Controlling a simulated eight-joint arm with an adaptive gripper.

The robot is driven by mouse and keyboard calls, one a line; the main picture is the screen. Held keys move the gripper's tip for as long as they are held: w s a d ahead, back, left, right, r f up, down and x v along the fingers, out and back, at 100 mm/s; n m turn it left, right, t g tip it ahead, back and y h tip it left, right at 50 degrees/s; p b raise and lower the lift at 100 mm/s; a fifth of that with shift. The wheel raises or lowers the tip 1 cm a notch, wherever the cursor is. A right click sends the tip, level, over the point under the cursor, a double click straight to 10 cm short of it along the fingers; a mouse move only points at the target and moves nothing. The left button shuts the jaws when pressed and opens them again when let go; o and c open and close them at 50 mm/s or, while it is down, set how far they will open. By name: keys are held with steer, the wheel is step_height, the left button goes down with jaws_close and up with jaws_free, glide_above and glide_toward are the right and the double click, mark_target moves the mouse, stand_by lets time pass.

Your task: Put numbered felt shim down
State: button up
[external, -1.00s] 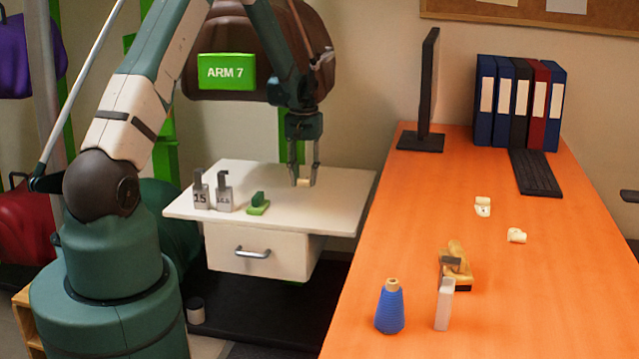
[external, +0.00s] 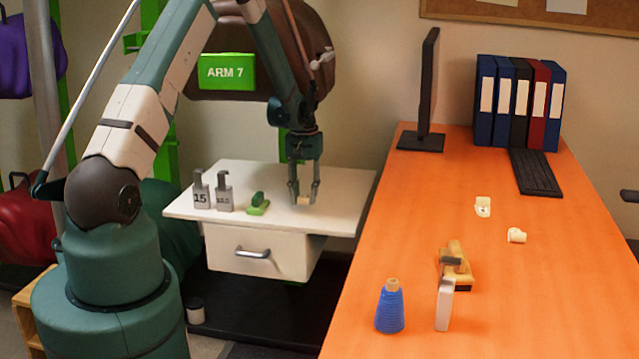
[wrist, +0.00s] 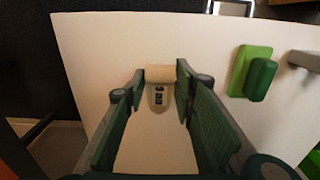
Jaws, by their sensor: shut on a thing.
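The felt shim (external: 304,201) is a small cream piece between the fingertips of my gripper (external: 304,196), low over the white side table. In the wrist view the shim (wrist: 159,74) shows a rolled cream edge and a flap with dark print, too small to read surely. My gripper (wrist: 160,82) is shut on it, one finger at each side. The shim is near or on the white top (external: 345,205); I cannot tell whether it touches.
A green stamp-like block (external: 258,204) and two grey numbered pieces (external: 201,192) stand left of my gripper on the white top. The white top is clear to the right. The orange desk (external: 570,300) holds a blue spool (external: 389,310) and a wooden-handled stamp (external: 455,265).

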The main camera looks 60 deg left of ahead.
mark_target(305, 205)
steer(key=shift+f+b, duration=0.45)
steer(key=shift+f, duration=1.4)
steer(key=shift+f, duration=0.15)
steer(key=o, duration=1)
steer(key=shift+c, duration=0.2)
step_height(305, 205, up, 12)
steer(key=shift+r+p, duration=0.15)
steer(key=shift+p, duration=1.05)
